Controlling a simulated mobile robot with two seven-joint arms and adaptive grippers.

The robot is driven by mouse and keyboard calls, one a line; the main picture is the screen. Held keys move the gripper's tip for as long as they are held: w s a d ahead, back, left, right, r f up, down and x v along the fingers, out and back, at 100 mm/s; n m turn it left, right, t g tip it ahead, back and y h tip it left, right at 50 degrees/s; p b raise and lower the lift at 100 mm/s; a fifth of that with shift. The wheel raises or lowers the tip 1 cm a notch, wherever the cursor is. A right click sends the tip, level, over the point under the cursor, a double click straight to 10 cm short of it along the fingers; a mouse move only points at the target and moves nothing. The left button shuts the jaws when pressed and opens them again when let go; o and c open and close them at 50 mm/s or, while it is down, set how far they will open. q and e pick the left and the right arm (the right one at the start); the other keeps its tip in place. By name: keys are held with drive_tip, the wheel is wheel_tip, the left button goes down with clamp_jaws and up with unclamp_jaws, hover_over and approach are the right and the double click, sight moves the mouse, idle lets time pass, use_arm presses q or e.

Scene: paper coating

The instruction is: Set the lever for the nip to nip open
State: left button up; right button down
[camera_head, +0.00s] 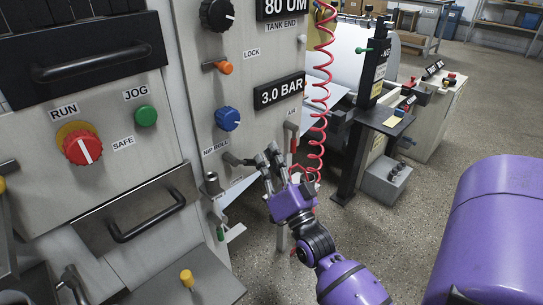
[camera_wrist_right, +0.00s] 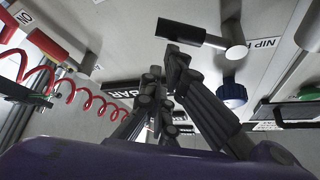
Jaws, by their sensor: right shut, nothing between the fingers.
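The nip lever (camera_head: 237,160) is a short dark handle on the grey panel, beside the NIP ROLL label and below the blue knob. In the right wrist view, the lever's black grip (camera_wrist_right: 188,33) sticks out to the left from a metal pivot, near the top. My right gripper (camera_head: 268,157) is just right of the lever's end in the head view, with its fingers closed together and nothing between them. In the wrist view the fingertips (camera_wrist_right: 163,72) are below the lever's grip. Whether they touch it I cannot tell. My left gripper is not in view.
A blue knob (camera_head: 228,118) and the 3.0 BAR display (camera_head: 279,92) are above the lever. A coiled red hose (camera_head: 322,95) hangs close to the right of my gripper. A red-handled lever (camera_head: 293,143) is under the AIR label. Open floor (camera_head: 400,235) lies to the right.

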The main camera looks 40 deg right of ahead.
use_arm(q)
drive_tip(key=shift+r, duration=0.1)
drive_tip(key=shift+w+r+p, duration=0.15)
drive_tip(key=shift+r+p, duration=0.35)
drive_tip(key=shift+p, duration=0.05)
use_arm(e)
drive_tip(key=shift+f+m+g+h, duration=0.25)
drive_tip(key=shift+m+g+h, duration=0.05)
drive_tip(key=shift+m, duration=0.3)
use_arm(q)
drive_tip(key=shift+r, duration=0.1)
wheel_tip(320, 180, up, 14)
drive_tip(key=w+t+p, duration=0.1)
drive_tip(key=p, duration=1.4)
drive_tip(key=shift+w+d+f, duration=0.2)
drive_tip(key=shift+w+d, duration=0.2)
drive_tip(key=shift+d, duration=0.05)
use_arm(e)
drive_tip(key=a+f+m+g+h, duration=0.1)
drive_tip(key=a+f+m+g, duration=0.3)
drive_tip(key=m, duration=0.9)
drive_tip(key=shift+a+f+g+h, duration=0.4)
drive_tip(key=shift+f+g, duration=0.5)
drive_tip(key=shift+g, duration=0.1)
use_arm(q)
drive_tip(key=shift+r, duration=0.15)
use_arm(e)
drive_tip(key=shift+f, duration=0.1)
